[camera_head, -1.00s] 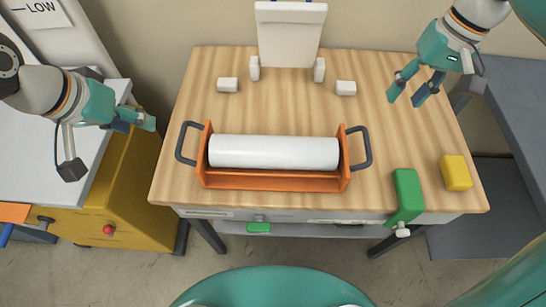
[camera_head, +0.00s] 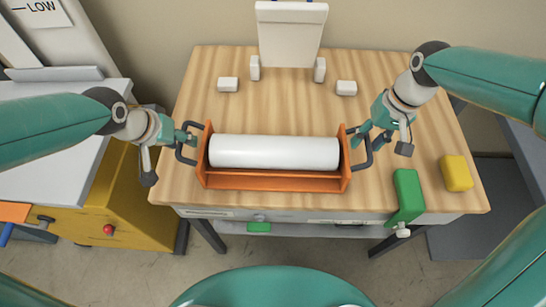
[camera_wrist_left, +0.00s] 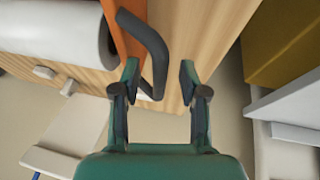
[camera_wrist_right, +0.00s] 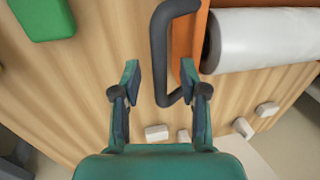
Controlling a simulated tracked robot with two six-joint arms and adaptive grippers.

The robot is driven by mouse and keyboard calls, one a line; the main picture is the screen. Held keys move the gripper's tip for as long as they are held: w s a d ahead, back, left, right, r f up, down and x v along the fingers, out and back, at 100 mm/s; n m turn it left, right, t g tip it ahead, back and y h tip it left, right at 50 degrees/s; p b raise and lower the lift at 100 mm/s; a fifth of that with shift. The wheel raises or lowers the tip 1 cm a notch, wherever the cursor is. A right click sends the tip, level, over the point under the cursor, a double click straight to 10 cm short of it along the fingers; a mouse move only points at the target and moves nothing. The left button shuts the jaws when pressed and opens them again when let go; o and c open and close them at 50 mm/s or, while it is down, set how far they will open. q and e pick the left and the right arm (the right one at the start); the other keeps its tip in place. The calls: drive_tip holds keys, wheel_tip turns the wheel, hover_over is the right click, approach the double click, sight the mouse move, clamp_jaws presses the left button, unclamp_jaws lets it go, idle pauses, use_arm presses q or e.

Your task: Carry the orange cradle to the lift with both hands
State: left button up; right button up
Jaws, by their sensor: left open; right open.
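The orange cradle (camera_head: 275,181) sits on the wooden table with a white roll (camera_head: 273,152) lying in it. It has a dark grey loop handle at each end. My left gripper (camera_head: 188,135) is open at the left handle (camera_head: 180,150); in the left wrist view this handle (camera_wrist_left: 156,50) lies between the spread fingers. My right gripper (camera_head: 360,137) is open at the right handle (camera_head: 368,150); in the right wrist view this handle (camera_wrist_right: 158,50) lies between the open fingers. I cannot tell for certain which thing is the lift.
The wooden table (camera_head: 250,100) bears small white blocks, a green block (camera_head: 408,195) and a yellow block (camera_head: 455,173) at right. A white upright panel (camera_head: 291,35) stands at the back. A yellow unit (camera_head: 120,205) with a pale top is at left, a grey surface (camera_head: 520,160) at right.

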use_arm(q)
drive_tip(key=shift+w+d+f, duration=0.1)
drive_tip(key=shift+f, duration=0.3)
use_arm(e)
drive_tip(key=shift+f, duration=0.45)
use_arm(q)
clamp_jaws()
use_arm(e)
clamp_jaws()
use_arm(q)
drive_tip(key=shift+r, duration=0.15)
use_arm(e)
drive_tip(key=shift+r, duration=0.1)
